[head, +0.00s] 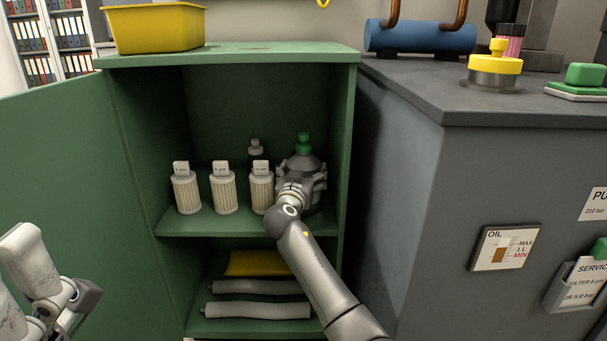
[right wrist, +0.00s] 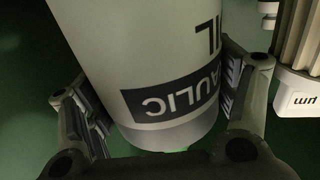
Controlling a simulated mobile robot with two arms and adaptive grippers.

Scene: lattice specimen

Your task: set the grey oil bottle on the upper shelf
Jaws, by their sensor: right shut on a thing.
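The grey oil bottle (head: 303,162) has a green cap and stands upright inside the green cabinet, at the right end of the upper shelf (head: 190,226). My right gripper (head: 304,185) is shut on its body from the front and hides its lower part. In the right wrist view the bottle (right wrist: 150,60) shows a dark label band between the two fingers of the right gripper (right wrist: 165,110). I cannot tell whether its base touches the shelf.
Several white filter cartridges (head: 223,192) stand left of the bottle, the nearest close to my gripper. A dark bottle (head: 256,152) stands behind. The cabinet's right wall is close. The lower shelf holds a yellow item (head: 262,263) and pale rolls (head: 258,310). The open door (head: 70,170) is at left.

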